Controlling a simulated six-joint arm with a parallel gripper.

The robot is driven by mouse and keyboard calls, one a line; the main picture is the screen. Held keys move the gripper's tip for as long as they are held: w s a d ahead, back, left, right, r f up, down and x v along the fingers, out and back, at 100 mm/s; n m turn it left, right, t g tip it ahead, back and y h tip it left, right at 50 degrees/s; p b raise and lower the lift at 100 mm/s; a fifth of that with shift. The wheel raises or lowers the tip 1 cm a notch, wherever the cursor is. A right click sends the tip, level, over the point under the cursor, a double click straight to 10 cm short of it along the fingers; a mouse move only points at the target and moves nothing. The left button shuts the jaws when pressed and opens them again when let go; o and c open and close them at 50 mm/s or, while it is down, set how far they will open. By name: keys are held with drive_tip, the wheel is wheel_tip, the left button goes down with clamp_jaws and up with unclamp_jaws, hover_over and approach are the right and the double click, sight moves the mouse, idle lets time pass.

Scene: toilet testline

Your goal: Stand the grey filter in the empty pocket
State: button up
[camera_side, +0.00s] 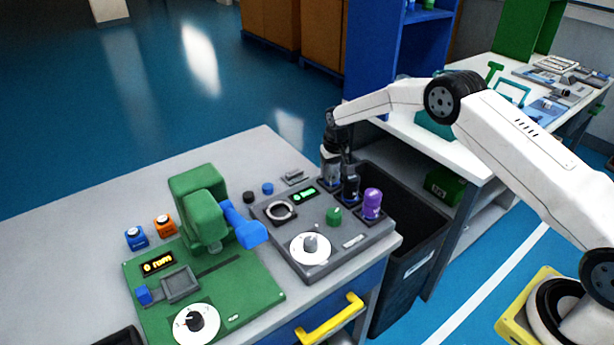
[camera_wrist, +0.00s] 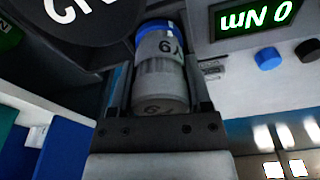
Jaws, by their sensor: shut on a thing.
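My gripper (camera_wrist: 160,90) is shut on the grey filter (camera_wrist: 160,85), a grey cylinder with a pale printed label and a blue band at its far end. In the side view my gripper (camera_side: 339,158) points down over the back right part of the dark grey tester (camera_side: 336,240), at the left end of its filter row. The filter (camera_side: 330,180) shows there only in part, low between the fingers and apparently upright. A black filter (camera_side: 350,188) and a purple filter (camera_side: 372,203) stand to its right. The pocket below the grey filter is hidden, so I cannot tell whether it is seated.
The tester carries a white dial (camera_side: 310,249), a green knob (camera_side: 333,216), a metal ring (camera_side: 281,211) and a lit display (camera_side: 304,194). A green machine (camera_side: 205,205) stands to the left. A black bin (camera_side: 408,262) is beside the bench. Bare bench (camera_side: 90,215) lies at the back left.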

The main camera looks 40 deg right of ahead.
drive_tip(key=shift+f, duration=0.2)
drive_tip(key=o, duration=1.3)
drive_tip(key=shift+o, duration=0.2)
drive_tip(key=shift+r, duration=0.1)
drive_tip(key=shift+s+a+r, duration=0.1)
drive_tip(key=shift+s+r, duration=0.15)
drive_tip(key=shift+r, duration=1.5)
drive_tip(key=shift+s+r, duration=0.2)
drive_tip(key=shift+r, duration=1.8)
